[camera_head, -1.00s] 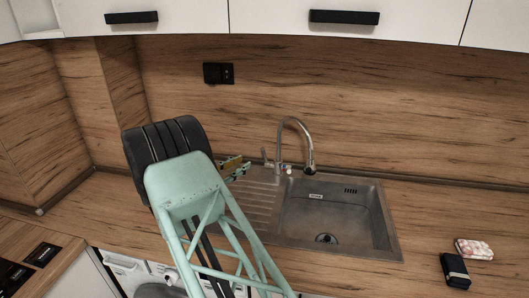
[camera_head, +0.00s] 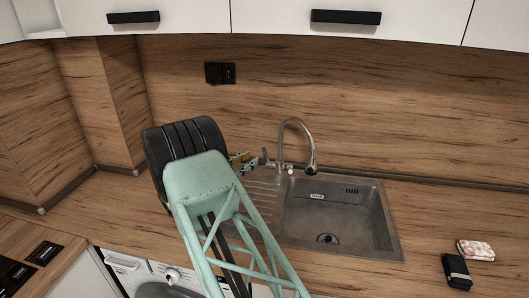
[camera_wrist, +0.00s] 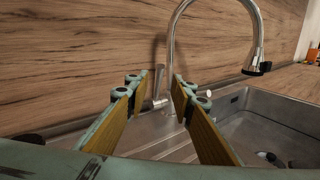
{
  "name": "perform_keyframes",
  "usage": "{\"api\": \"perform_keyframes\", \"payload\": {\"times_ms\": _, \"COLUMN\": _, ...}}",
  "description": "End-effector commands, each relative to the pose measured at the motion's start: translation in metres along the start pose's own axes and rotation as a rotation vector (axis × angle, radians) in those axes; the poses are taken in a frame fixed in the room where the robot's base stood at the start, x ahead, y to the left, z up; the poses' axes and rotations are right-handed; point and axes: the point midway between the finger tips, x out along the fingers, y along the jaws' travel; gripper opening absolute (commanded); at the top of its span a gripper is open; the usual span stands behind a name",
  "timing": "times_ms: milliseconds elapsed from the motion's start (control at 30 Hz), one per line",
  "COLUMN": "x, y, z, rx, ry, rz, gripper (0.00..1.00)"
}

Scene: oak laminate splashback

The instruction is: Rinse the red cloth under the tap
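The tap (camera_head: 282,140) has a tall curved spout and stands behind the sink (camera_head: 375,215); in the wrist view the tap (camera_wrist: 172,50) rises beyond the fingers. Its upright lever (camera_head: 265,155) is on the left side. In the wrist view the lever (camera_wrist: 158,82) appears in the gap between the fingertips, but I cannot tell whether it is truly between them. My gripper (camera_head: 246,161) is left of the lever; in the wrist view my gripper (camera_wrist: 158,88) is open and empty, fingers apart. No water is visible. I see no red cloth.
A black box-like item (camera_head: 457,271) and a pink-and-white patterned item (camera_head: 475,250) lie on the counter right of the sink. The wooden splashback (camera_head: 400,100) is close behind the tap. A black socket (camera_head: 220,73) is on it. The sink bowl looks free.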

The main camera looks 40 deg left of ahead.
Motion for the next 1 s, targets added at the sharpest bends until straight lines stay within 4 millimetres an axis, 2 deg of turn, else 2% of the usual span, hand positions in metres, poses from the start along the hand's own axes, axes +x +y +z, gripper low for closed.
{"api": "perform_keyframes", "payload": {"times_ms": 600, "x": 0.079, "y": 0.000, "z": 0.000, "rx": 0.002, "ry": -0.001, "rz": -0.001, "gripper": 0.22}}
{"api": "perform_keyframes", "payload": {"times_ms": 800, "x": 0.094, "y": 0.000, "z": 0.000, "rx": 0.001, "ry": 0.000, "rz": 0.000, "gripper": 0.22}}
{"api": "perform_keyframes", "payload": {"times_ms": 1000, "x": 0.098, "y": 0.000, "z": 0.000, "rx": 0.001, "ry": -0.001, "rz": 0.001, "gripper": 0.22}}
